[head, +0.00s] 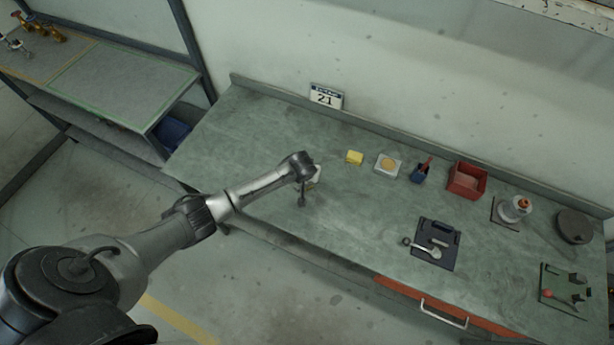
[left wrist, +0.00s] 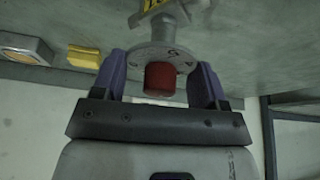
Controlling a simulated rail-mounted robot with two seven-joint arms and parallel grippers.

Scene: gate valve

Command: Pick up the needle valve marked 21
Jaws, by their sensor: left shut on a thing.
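A grey metal valve with a round flange (left wrist: 158,58) and a red cylindrical end (left wrist: 160,79) is between the two purple fingers of my left gripper (left wrist: 162,82) in the left wrist view. The gripper is shut on it. A yellow tag on the valve is cut off by the top edge, and I cannot read it. In the head view my left gripper (head: 311,180) is over the left part of the workbench, and my own arm hides most of the valve. A sign reading 21 (head: 326,97) stands at the bench's back edge. My right gripper is not in view.
Right of my gripper on the bench (head: 260,125) are a yellow block (head: 354,157), a dish (head: 388,165), a red bin (head: 467,181) and a dark tray (head: 437,243). A shelf with valves (head: 38,27) stands at far left. The bench's left end is clear.

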